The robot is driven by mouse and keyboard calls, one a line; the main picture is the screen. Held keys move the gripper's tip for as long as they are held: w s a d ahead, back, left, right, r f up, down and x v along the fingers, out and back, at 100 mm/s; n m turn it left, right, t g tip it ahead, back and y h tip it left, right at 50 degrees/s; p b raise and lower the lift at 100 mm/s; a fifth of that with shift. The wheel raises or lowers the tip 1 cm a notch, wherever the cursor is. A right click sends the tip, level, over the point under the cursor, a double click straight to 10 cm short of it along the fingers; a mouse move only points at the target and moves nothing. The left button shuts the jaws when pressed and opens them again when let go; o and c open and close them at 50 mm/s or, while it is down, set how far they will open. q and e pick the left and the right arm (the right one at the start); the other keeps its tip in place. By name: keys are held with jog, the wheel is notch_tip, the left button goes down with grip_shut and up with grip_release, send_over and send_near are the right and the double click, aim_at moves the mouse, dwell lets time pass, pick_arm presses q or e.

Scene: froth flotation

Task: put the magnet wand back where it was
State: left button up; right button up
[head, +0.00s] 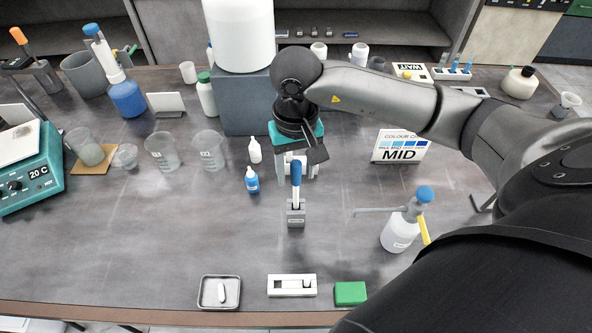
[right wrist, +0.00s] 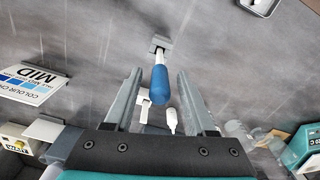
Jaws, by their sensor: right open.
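The magnet wand (head: 296,176), with a blue handle and a pale shaft, stands about upright in a small grey holder (head: 296,217) in the middle of the table. In the right wrist view its blue handle (right wrist: 159,88) shows between the fingers, with the holder (right wrist: 160,42) beyond. My right gripper (head: 297,165) is open around or just behind the handle; I cannot tell whether either finger touches it. In the right wrist view clear gaps show on both sides of the handle. My left gripper is not in view.
A white dropper bottle (head: 254,151) and a blue one (head: 252,181) stand left of the wand. A pump bottle (head: 400,232) and a MID colour card (head: 400,147) are to the right. A tray (head: 205,303) lies at the front. The table left of the holder is clear.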

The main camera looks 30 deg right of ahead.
notch_tip(320, 180, up, 11)
dwell(0.3)
